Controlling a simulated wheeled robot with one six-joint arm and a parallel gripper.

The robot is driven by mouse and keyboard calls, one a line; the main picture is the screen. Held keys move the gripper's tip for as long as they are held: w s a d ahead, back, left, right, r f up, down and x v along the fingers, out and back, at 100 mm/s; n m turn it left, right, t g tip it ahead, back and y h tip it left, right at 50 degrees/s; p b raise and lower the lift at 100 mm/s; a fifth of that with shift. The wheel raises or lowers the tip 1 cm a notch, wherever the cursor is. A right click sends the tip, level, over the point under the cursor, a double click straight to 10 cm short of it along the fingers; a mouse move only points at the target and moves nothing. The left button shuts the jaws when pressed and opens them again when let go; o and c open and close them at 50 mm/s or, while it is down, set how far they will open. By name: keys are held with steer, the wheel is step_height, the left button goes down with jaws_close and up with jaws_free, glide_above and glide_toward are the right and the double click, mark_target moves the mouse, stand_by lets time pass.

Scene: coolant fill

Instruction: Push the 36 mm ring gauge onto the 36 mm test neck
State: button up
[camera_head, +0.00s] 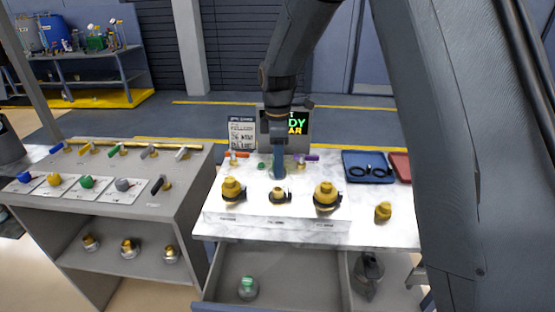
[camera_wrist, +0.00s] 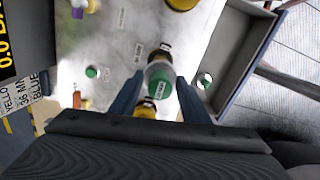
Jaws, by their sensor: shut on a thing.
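My gripper (camera_head: 277,168) points down over the back middle of the marble-topped bench. It also shows in the wrist view (camera_wrist: 160,96), its two blue fingers shut on a green-topped piece (camera_wrist: 158,86) with a pale grey rim, which I take for the ring gauge. The label on it is too small to read. Three brass necks stand in a row: left (camera_head: 233,189), middle (camera_head: 278,195) and right (camera_head: 326,195), with dark collars at their bases. The held piece is behind the middle neck in the head view, apart from it. Neck sizes are not readable.
A blue tray (camera_head: 358,175) with black rings lies at the right, beside a red tray (camera_head: 400,165). A loose brass fitting (camera_head: 383,211) stands at front right. An open drawer (camera_head: 300,270) holds another green-topped piece (camera_head: 248,287). Coloured-handled valves and a sign (camera_head: 241,132) stand behind.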

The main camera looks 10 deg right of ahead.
steer(key=b, duration=0.2)
glide_above(277, 189)
steer(key=shift+s+f, duration=0.1)
steer(key=shift+f, duration=2.15)
steer(key=shift+f, duration=1.2)
steer(key=o, duration=1.2)
steer(key=shift+c, duration=0.2)
steer(key=shift+r, duration=0.1)
step_height(277, 189, up, 8)
steer(key=b, duration=0.2)
steer(key=shift+b, duration=0.3)
steer(key=shift+d+f, duration=0.1)
steer(key=shift+f, duration=0.1)
